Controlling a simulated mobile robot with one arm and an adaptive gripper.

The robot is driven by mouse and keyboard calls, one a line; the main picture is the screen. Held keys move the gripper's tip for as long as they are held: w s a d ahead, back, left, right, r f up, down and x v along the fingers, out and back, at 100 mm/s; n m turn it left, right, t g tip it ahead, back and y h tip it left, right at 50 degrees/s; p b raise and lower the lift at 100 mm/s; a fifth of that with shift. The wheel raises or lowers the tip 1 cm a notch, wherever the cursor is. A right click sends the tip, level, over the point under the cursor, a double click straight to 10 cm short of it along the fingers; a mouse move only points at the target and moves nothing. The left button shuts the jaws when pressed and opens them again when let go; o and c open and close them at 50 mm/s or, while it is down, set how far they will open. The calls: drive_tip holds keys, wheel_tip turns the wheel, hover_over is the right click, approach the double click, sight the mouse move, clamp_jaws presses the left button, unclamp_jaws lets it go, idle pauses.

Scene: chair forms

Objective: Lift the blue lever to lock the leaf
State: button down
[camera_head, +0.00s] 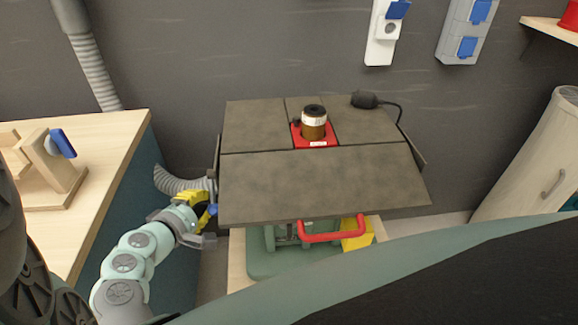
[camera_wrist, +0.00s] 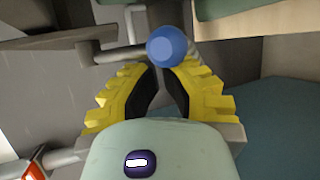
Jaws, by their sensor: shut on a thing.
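The blue lever's round end (camera_head: 213,209) shows at the left edge of the grey table top. In the wrist view the blue knob (camera_wrist: 172,46) sits at the fingertips, with a grey rod beside it. My gripper (camera_head: 201,203) has yellow fingers and is at the table's left side. In the wrist view its fingers (camera_wrist: 164,68) close in on the knob from both sides. The exact contact is partly hidden by the knob. The leaf (camera_head: 320,182) is the wide grey front panel, set along a dark seam against the rear panels.
A red handle (camera_head: 332,232) and a yellow block (camera_head: 357,233) are under the leaf. A wooden bench (camera_head: 100,165) with a jig (camera_head: 55,180) stands left. A grey hose (camera_head: 178,182) runs behind my gripper. A pale cabinet (camera_head: 535,160) stands right.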

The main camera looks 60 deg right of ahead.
sight(208, 208)
drive_tip(key=r+g+y+p, duration=0.1)
drive_tip(key=y+p, duration=0.1)
drive_tip(key=p, duration=0.5)
drive_tip(key=s+a+r+n+g+y+p, duration=0.1)
drive_tip(key=y+p, duration=0.1)
drive_tip(key=p, duration=0.4)
drive_tip(key=a+r+n+g+y+p, duration=0.1)
drive_tip(key=y+p, duration=0.1)
drive_tip(key=p, duration=0.5)
drive_tip(key=shift+s+r+g+p, duration=0.3)
drive_tip(key=shift+s+r+g, duration=0.05)
drive_tip(key=shift+s+g, duration=0.05)
drive_tip(key=shift+s+a+r+n+g+y+p, duration=0.1)
drive_tip(key=shift+r+n+g+y+p, duration=0.25)
drive_tip(key=shift+p, duration=0.5)
drive_tip(key=shift+m+g+y+p, duration=0.1)
drive_tip(key=shift+g+y+p, duration=0.15)
drive_tip(key=shift+y+p, duration=0.45)
